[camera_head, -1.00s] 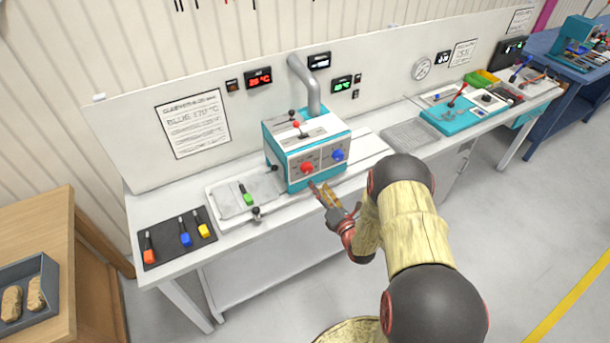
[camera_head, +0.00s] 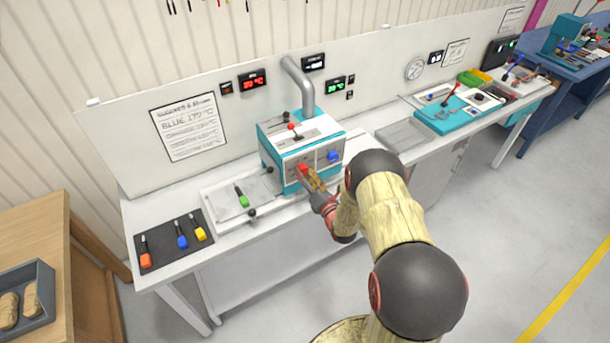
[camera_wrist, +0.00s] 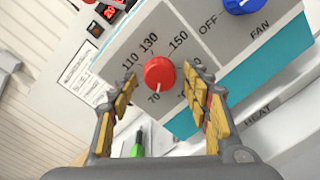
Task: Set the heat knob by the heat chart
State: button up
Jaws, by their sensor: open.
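The red heat knob (camera_wrist: 160,73) is on the front of the white and teal machine (camera_head: 301,134). In the wrist view its white mark points down, near the 70 on the dial. Numbers 110, 130 and 150 show around it. My gripper (camera_wrist: 164,95) is open, with one finger on each side of the knob; I cannot tell whether they touch it. In the head view my gripper (camera_head: 310,178) partly covers the knob. The heat chart (camera_head: 189,127) hangs on the back panel at left. It reads "BLUE 170 °C"; its smaller lines are blurred.
The blue fan knob (camera_head: 333,155) sits right of the heat knob. A green-handled tool (camera_head: 243,198) lies on a tray at left. Orange, blue and yellow tools lie on a dark mat (camera_head: 162,253). A red display (camera_head: 253,82) is on the panel above.

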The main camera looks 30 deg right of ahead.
jog(key=shift+c, duration=0.6)
jog(key=c, duration=1)
